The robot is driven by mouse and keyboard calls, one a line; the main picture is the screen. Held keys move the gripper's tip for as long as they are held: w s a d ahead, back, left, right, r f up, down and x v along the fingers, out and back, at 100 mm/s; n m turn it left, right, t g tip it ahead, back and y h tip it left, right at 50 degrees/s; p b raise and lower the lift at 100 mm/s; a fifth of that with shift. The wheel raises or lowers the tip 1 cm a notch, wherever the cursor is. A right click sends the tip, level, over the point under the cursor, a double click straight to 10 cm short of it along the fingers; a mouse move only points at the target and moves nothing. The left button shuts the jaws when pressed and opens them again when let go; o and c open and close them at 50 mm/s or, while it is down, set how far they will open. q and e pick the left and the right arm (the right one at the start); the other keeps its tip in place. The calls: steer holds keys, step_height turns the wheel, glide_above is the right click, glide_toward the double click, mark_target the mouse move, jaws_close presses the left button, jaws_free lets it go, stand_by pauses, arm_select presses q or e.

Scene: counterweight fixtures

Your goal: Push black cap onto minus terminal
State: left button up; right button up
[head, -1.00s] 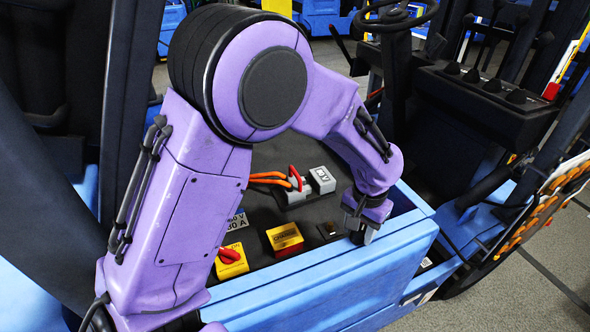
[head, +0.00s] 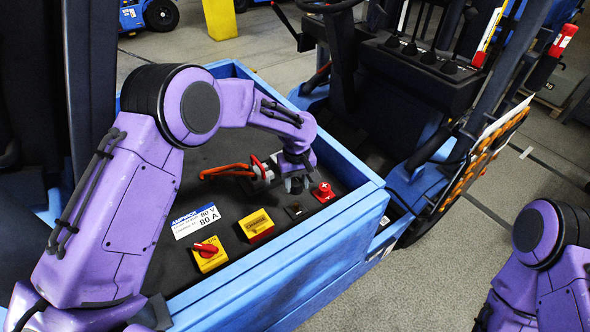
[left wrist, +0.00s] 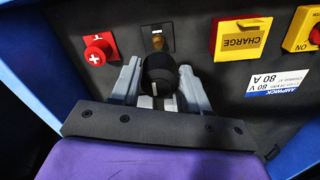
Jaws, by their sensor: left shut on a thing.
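My left gripper (head: 296,186) is over the battery box in the head view, just behind the minus terminal. It is shut on the black cap; the left wrist view shows the round black cap (left wrist: 156,73) between its grey fingers. The minus terminal (head: 294,209) is a small brass post on a dark plate. In the left wrist view the terminal (left wrist: 158,41) shows bare, just beyond the cap and apart from it. The red plus cap (head: 323,192) is to its right in the head view. My right gripper is out of view.
A yellow charge block (head: 257,225), a yellow block with a red knob (head: 209,254) and a white label (head: 195,221) lie left of the terminal. Orange cables (head: 228,171) lead to a connector behind. The blue box wall (head: 335,235) rises in front.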

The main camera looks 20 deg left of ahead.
arm_select(q)
steer(key=shift+w+f, duration=0.15)
steer(key=shift+w, duration=0.05)
steer(key=shift+a+f+n+b, duration=0.1)
steer(key=shift+f+n+b, duration=0.2)
step_height(320, 180, down, 6)
steer(key=b, duration=0.6)
steer(key=shift+r, duration=0.3)
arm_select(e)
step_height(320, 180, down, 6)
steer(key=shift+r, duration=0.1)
arm_select(q)
steer(key=shift+r, duration=0.1)
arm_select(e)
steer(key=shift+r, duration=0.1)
arm_select(q)
steer(key=shift+p, duration=0.55)
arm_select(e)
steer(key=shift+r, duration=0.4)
arm_select(q)
steer(key=shift+p, duration=0.45)
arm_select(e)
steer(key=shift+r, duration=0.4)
